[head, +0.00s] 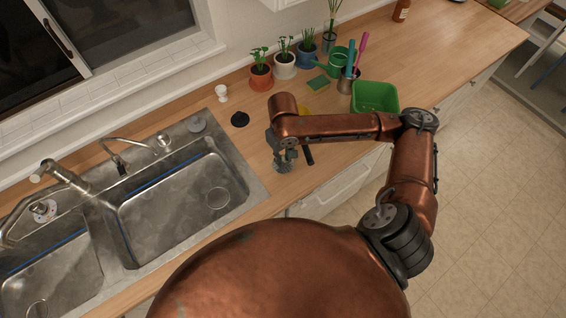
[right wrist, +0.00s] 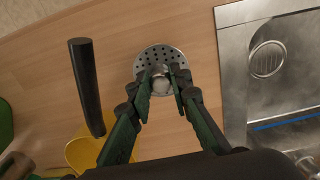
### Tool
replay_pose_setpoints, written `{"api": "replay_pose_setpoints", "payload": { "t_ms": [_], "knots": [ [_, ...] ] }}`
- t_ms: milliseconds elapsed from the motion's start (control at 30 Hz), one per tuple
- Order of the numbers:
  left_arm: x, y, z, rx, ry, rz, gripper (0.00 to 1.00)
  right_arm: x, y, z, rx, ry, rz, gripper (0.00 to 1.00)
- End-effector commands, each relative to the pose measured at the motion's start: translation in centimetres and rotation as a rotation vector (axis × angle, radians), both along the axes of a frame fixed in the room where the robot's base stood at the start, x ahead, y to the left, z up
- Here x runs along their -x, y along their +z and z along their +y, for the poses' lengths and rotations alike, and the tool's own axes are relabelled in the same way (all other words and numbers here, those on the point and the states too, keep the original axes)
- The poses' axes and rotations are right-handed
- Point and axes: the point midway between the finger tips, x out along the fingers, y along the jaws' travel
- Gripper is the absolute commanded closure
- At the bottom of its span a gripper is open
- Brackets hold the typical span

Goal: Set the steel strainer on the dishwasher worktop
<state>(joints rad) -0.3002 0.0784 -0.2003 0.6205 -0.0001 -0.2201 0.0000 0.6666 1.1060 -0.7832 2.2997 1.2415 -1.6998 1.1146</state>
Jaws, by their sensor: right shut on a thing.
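The steel strainer (head: 283,167) is a small round perforated disc with a centre knob, over the wooden worktop (head: 432,48) just right of the sink. My right gripper (head: 281,156) points down at it. In the right wrist view the gripper (right wrist: 165,88) has its fingers closed around the knob of the strainer (right wrist: 149,60), and the holed rim shows beyond the fingertips. I cannot tell whether the disc touches the wood. My left gripper is not in view.
The double sink (head: 180,205) lies left. A black handle (right wrist: 86,85) and a yellow item (right wrist: 88,152) are close to the gripper.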

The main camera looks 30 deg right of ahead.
Motion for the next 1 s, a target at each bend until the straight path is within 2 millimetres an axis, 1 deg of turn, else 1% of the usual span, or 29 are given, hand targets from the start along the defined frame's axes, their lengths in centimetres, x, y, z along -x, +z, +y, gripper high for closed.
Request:
{"api": "replay_pose_setpoints", "payload": {
  "t_ms": [33,200,267,567,600,833,1000],
  "knots": [
    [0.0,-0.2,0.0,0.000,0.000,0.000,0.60,-0.4,-0.7,-0.1,0.000,-0.003,0.002,1.00],
    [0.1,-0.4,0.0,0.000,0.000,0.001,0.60,-0.2,-3.2,-0.1,0.000,-0.001,0.003,1.00],
    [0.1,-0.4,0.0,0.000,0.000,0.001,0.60,-0.3,-3.5,-0.1,0.000,0.000,0.000,1.00],
    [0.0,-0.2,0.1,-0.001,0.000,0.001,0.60,-0.3,-3.6,-0.1,0.000,0.000,0.000,1.00],
    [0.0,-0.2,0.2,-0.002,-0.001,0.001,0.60,-0.3,-3.7,-0.1,0.000,0.000,0.000,0.80],
    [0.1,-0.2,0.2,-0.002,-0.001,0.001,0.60,-0.3,-3.7,-0.1,0.000,0.000,0.000,0.64],
    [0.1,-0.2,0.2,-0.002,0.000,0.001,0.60,-0.3,-3.7,-0.1,0.000,0.000,0.000,0.64]
  ]
}}
